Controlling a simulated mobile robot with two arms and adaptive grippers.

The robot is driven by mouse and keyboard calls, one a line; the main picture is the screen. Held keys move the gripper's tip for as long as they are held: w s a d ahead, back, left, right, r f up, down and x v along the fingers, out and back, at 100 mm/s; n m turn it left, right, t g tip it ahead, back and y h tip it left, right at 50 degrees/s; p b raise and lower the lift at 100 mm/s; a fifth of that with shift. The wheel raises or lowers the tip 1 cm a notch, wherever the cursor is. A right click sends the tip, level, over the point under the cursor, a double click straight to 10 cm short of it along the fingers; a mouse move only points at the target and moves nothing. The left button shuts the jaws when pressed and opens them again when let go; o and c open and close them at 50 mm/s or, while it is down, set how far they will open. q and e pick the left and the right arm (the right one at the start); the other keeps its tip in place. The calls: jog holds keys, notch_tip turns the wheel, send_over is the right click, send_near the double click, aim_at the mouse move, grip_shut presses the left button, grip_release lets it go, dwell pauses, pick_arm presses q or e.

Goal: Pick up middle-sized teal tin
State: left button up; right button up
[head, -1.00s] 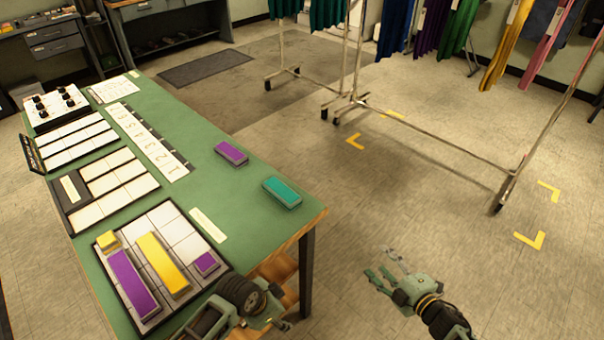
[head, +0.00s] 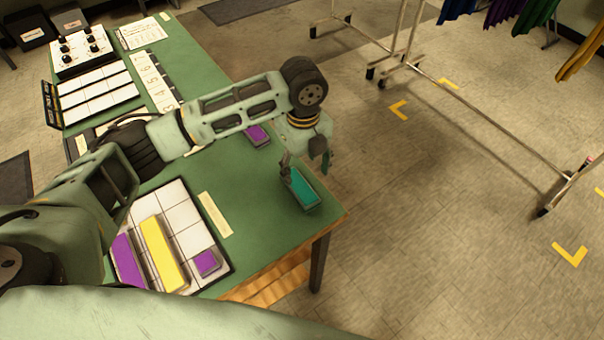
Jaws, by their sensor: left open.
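The teal tin (head: 303,190) lies on the green table near its right edge, close to the front corner. It is a short rectangular block with a grey lower body. My left gripper (head: 305,165) reaches across the table from the left and points down at the tin's far end. Its fingers are open, one at the tin's left side and one off to the right above it. Whether a finger touches the tin cannot be told. My right gripper is not in view.
A tray (head: 228,268) holds a long purple tin (head: 127,262), a long yellow tin (head: 162,255) and a small purple tin (head: 207,263). Another purple tin (head: 257,135) lies behind my left arm. A clothes rack (head: 470,125) stands on the floor at right.

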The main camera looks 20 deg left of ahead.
aim_at(300, 186)
pick_arm(q)
jog(key=f, duration=0.2)
jog(key=f+p, duration=0.1)
jog(key=f, duration=0.1)
jog(key=a+f, duration=0.1)
jog(key=f, duration=0.1)
jog(key=shift+s+f+p, duration=0.1)
jog(key=shift+f+p, duration=0.2)
jog(key=shift+f, duration=0.45)
jog(key=c, duration=1.3)
